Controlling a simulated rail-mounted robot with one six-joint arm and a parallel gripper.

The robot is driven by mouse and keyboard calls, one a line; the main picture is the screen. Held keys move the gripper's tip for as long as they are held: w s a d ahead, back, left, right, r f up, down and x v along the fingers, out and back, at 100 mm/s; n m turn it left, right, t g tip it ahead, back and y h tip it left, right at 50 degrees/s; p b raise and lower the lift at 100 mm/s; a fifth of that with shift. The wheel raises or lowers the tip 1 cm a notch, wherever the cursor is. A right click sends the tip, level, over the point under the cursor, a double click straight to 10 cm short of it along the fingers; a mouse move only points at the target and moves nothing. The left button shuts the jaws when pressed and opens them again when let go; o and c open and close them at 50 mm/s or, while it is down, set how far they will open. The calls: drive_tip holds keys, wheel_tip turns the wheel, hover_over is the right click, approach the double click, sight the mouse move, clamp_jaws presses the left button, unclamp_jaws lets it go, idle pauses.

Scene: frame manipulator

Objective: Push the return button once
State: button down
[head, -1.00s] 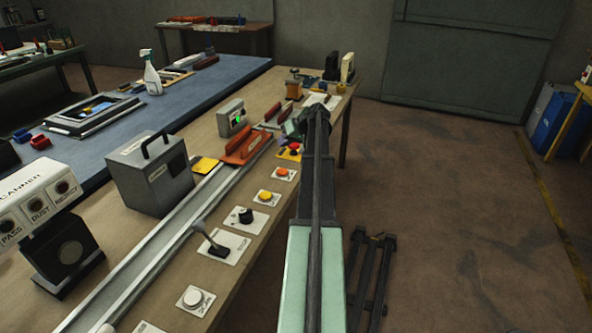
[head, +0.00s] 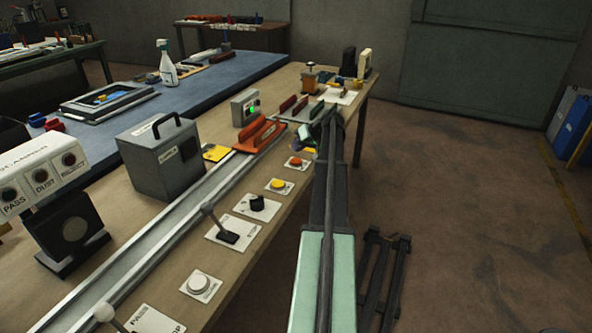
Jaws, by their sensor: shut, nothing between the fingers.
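Several controls line the near edge of the wooden table. An orange-red button (head: 296,162) on a white plate is the farthest clear one, and a yellow button (head: 278,184) is nearer. A large white button (head: 200,284) is close to me. The small labels are too blurred to tell which is the return button. My gripper (head: 306,145) is at the far end of my outstretched arm, just beyond the orange-red button. It is shut and empty. My arm partly hides it, and I cannot tell its height above the table.
A black knob (head: 257,203) and a lever (head: 222,230) stand between the yellow and white buttons. A grey box (head: 160,160) stands beyond. The floor to the right is mostly clear.

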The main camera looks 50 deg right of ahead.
sight(297, 160)
drive_tip(key=shift+f+b, duration=0.45)
drive_tip(key=shift+f, duration=0.5)
idle(1.2)
drive_tip(key=shift+f+b, duration=0.4)
drive_tip(key=shift+f, duration=0.05)
drive_tip(key=shift+f+b, duration=0.4)
drive_tip(key=shift+b, duration=0.05)
idle(0.4)
idle(0.3)
drive_tip(key=shift+r+p, duration=0.85)
wheel_tip(297, 160, up, 5)
drive_tip(key=p, duration=0.5)
drive_tip(key=shift+r, duration=0.1)
